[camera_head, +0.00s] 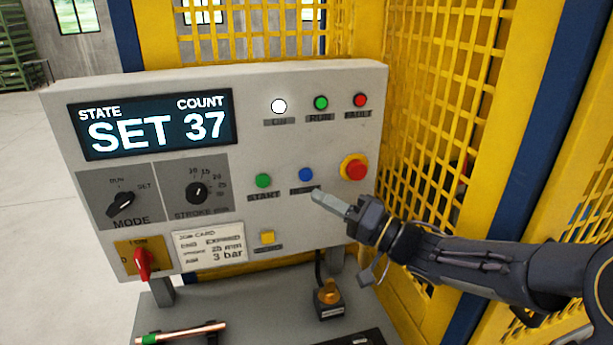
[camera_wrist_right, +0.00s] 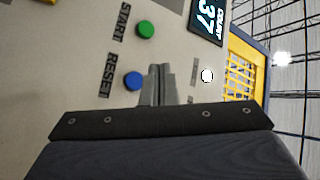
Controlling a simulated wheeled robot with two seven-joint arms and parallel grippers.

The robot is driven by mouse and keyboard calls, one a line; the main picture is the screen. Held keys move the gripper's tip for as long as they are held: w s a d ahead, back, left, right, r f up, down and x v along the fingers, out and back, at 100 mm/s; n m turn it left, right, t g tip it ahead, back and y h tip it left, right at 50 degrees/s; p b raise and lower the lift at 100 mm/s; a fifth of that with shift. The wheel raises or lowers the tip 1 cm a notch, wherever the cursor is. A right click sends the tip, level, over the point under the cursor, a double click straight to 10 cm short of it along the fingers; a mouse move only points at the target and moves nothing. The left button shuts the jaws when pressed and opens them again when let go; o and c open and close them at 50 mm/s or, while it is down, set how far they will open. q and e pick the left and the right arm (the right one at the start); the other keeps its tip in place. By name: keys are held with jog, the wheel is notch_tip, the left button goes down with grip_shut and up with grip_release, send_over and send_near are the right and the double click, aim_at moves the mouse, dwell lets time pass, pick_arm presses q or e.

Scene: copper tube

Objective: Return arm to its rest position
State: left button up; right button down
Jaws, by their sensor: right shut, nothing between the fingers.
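My right gripper (camera_head: 328,203) is shut and empty, just in front of the control panel (camera_head: 330,95). In the head view its fingertips are just below the blue reset button (camera_head: 306,174) and cover part of its label. In the right wrist view the shut fingers (camera_wrist_right: 157,85) are beside the blue button (camera_wrist_right: 134,79), with the green start button (camera_wrist_right: 145,28) further up. I cannot tell whether the fingertips touch the panel. The display (camera_head: 150,124) reads SET 37. My left gripper is not in view.
A red emergency button (camera_head: 355,168) is close above my right wrist. Yellow mesh fencing (camera_head: 440,110) stands behind and right of the panel. Below are a copper tube (camera_head: 185,333) with a green end and a small box with an orange knob (camera_head: 328,291).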

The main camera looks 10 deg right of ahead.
jog(key=s+d+f+m+h, duration=0.2)
jog(key=s+d+f+h, duration=0.1)
jog(key=d+h, duration=0.35)
jog(key=s+d+f+m+h, duration=0.3)
jog(key=d+h, duration=0.3)
jog(key=h, duration=0.1)
jog(key=s+a+f+n+g+y, duration=0.1)
jog(key=s+a+f+n+g, duration=0.2)
jog(key=s, duration=0.7)
jog(key=s+a+f+n+g+y, duration=0.1)
jog(key=s+a+f+n+g, duration=0.1)
jog(key=s+a+f+g, duration=0.3)
jog(key=s+f+b, duration=0.1)
jog(key=s+f, duration=0.2)
jog(key=s, duration=0.2)
jog(key=shift+n+g, duration=0.4)
jog(key=shift+y, duration=0.25)
